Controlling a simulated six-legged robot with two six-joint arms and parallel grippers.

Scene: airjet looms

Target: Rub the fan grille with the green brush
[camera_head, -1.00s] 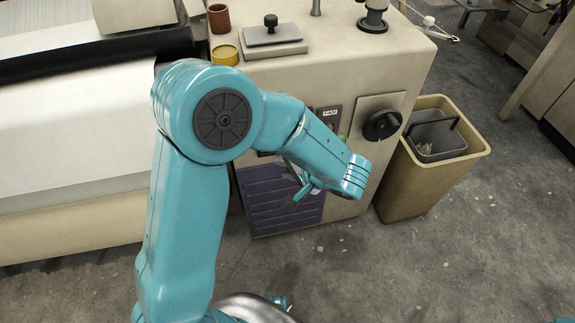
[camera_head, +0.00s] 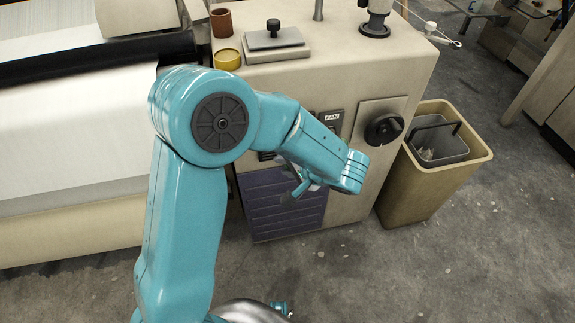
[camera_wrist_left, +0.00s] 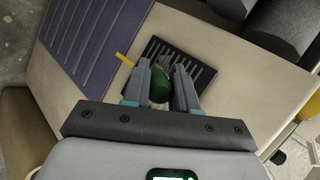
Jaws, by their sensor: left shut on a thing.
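My left gripper (camera_head: 299,187) is in front of the machine's front face, partly hidden by its own arm. In the left wrist view its fingers (camera_wrist_left: 161,88) are shut on the green brush (camera_wrist_left: 160,86), whose rounded green body shows between them. The brush's far end is over a black slotted grille (camera_wrist_left: 203,74), which looks like the fan grille. I cannot tell whether the bristles touch it. In the head view my arm mostly covers this grille, below and left of the FAN label (camera_head: 332,116). My right gripper is not in view.
A purple louvred panel (camera_head: 275,205) is beside the grille, low on the machine. A black knob (camera_head: 384,129) sticks out at the right. A tan bin (camera_head: 420,195) stands beside the machine. A yellow strip (camera_wrist_left: 124,60) is near the grille. The floor in front is open.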

